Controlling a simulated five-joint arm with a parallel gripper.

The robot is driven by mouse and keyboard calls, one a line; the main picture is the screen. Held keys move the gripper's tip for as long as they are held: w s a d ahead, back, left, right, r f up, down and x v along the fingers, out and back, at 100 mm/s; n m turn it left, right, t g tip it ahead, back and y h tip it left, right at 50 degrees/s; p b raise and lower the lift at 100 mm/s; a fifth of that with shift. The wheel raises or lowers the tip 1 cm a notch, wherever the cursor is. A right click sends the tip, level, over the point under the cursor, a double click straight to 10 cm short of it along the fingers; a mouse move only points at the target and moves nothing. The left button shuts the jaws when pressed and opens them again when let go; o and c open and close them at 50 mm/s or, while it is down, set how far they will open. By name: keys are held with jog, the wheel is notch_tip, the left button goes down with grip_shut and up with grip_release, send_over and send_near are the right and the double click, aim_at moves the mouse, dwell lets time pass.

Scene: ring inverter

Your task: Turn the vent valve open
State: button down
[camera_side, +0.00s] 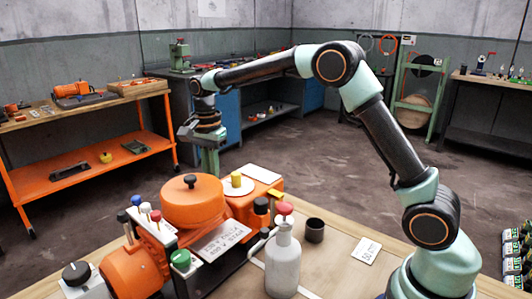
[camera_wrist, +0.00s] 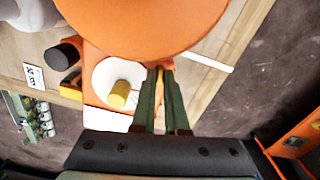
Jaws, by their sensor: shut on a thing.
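The orange machine (camera_side: 195,203) stands on the wooden bench with a round orange tank and a black knob on its lid. A white disc with a yellow knob (camera_side: 237,180) sits on its right part and also shows in the wrist view (camera_wrist: 118,93). A yellow lever (camera_side: 275,193) is farther right. No label shows which part is the vent valve. My gripper (camera_side: 209,168) points down behind the tank. In the wrist view my gripper (camera_wrist: 160,72) has its fingers close together beside the tank's rim, right of the white disc, shut on a small part mostly hidden between the tips.
A grey bottle (camera_side: 282,262) with a red cap and a dark cup (camera_side: 314,230) stand at the front. Several coloured knobs (camera_side: 145,210) rise on the machine's left. A label card (camera_side: 366,251) lies on the bench. An orange shelf (camera_side: 85,165) stands behind left.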

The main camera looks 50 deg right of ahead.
jog(key=n, duration=0.4)
jog(key=shift+r+n, duration=0.1)
jog(key=shift+n, duration=0.2)
jog(key=n, duration=0.3)
jog(key=shift+n, duration=0.4)
jog(key=n, duration=0.3)
jog(key=shift+n, duration=2)
jog(key=c, duration=0.9)
grip_release()
jog(key=shift+c, duration=0.2)
jog(key=shift+r, duration=0.1)
